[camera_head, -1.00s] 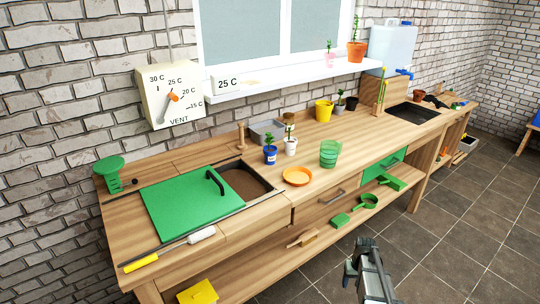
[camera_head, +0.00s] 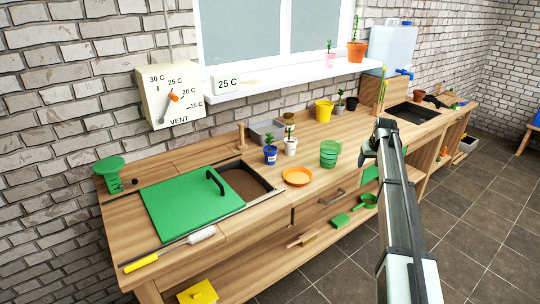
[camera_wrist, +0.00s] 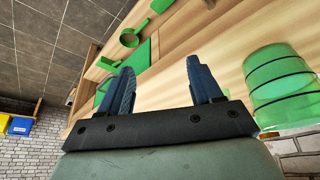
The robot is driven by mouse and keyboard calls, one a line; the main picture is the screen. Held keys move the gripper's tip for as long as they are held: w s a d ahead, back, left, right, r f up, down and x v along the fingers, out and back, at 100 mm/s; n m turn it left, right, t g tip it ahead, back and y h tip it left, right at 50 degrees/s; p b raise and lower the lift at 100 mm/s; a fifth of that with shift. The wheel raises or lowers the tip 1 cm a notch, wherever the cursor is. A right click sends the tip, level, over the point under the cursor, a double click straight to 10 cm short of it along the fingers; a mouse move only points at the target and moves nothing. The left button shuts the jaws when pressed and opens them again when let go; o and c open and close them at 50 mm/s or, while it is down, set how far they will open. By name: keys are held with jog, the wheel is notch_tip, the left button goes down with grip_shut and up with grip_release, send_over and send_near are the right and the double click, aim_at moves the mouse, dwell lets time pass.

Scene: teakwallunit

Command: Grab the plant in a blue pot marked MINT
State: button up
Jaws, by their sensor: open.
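The blue pot (camera_head: 270,156) with a small green plant stands upright on the wooden bench top, right of the open soil bin. A pale label shows on its front, too small to read. A white pot with a plant (camera_head: 290,146) stands close beside it on the right. My gripper (camera_head: 374,146) is right of both pots, over the bench's front edge, with green cups between. In the wrist view my gripper (camera_wrist: 160,80) has its two blue fingers wide apart with nothing between them. The blue pot is not in the wrist view.
Green stacked cups (camera_head: 330,153) stand between my gripper and the pots; they also show in the wrist view (camera_wrist: 280,85). An orange saucer (camera_head: 297,176) lies in front of the pots. A green lid (camera_head: 185,207) and a yellow pot (camera_head: 323,111) are on the bench.

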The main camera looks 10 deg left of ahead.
jog(key=w+a+r+n, duration=0.2)
jog(key=w+a+r, duration=0.3)
jog(key=a+r, duration=0.25)
notch_tip(320, 180, up, 11)
jog(key=n+g, duration=0.5)
jog(key=n, duration=0.8)
send_over(270, 149)
jog(key=shift+f, duration=0.15)
jog(key=f, duration=1.3)
jog(key=shift+w, duration=0.2)
grip_shut()
